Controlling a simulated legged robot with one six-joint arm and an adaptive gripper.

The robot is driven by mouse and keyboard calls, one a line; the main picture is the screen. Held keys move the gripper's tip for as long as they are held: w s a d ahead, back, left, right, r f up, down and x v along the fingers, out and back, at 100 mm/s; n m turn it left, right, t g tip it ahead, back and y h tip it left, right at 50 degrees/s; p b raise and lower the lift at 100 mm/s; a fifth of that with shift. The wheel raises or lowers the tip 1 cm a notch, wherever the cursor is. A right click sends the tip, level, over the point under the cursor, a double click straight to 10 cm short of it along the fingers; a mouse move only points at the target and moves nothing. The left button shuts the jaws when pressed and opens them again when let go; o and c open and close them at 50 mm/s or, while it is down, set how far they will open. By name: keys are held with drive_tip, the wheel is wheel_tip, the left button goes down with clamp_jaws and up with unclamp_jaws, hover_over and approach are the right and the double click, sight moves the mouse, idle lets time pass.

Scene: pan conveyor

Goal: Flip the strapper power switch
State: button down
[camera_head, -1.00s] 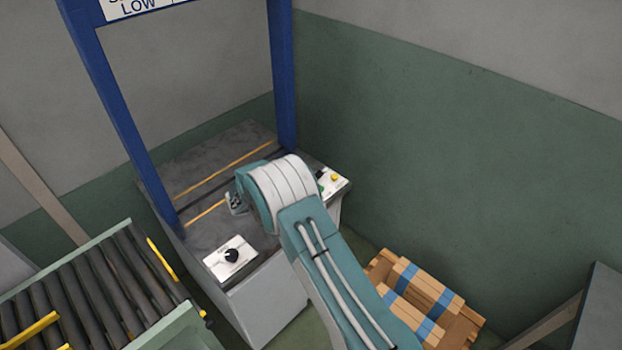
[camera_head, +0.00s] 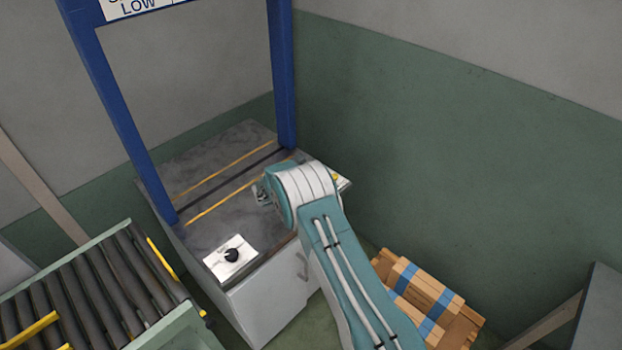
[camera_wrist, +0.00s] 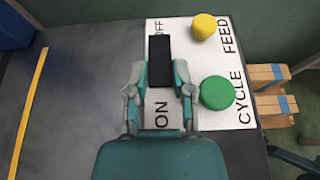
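The power switch (camera_wrist: 159,48) is a black rocker on a white panel (camera_wrist: 213,60) in the wrist view, between the labels OFF at the top and ON at the bottom. My gripper (camera_wrist: 159,72) is open, its two fingers apart on either side of the lower part of the switch in the picture. I cannot tell whether they touch it. In the head view my gripper (camera_head: 262,191) shows partly at the left of my wrist, above the strapper table (camera_head: 215,228). My arm hides the switch there.
A yellow FEED button (camera_wrist: 204,26) and a green CYCLE button (camera_wrist: 217,93) sit right of the switch. A black knob (camera_head: 232,255) is on another panel. Blue strapper posts (camera_head: 284,80) rise behind. Strapped boxes (camera_head: 425,290) and a roller conveyor (camera_head: 90,290) flank the machine.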

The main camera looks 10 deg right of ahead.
drive_tip(key=shift+w+d+r+g+y, duration=0.2)
drive_tip(key=shift+r+g+y, duration=0.15)
drive_tip(key=shift+g+y, duration=0.25)
drive_tip(key=shift+w+d+r+g+y, duration=0.1)
drive_tip(key=shift+g+y, duration=0.35)
drive_tip(key=shift+y, duration=0.25)
drive_tip(key=shift+w+d+r+g+y, duration=0.1)
drive_tip(key=shift+g+y, duration=0.35)
drive_tip(key=shift+y, duration=0.25)
drive_tip(key=shift+a, duration=0.1)
drive_tip(key=c, duration=0.8)
unclamp_jaws()
drive_tip(key=shift+o, duration=0.2)
drive_tip(key=v, duration=1.2)
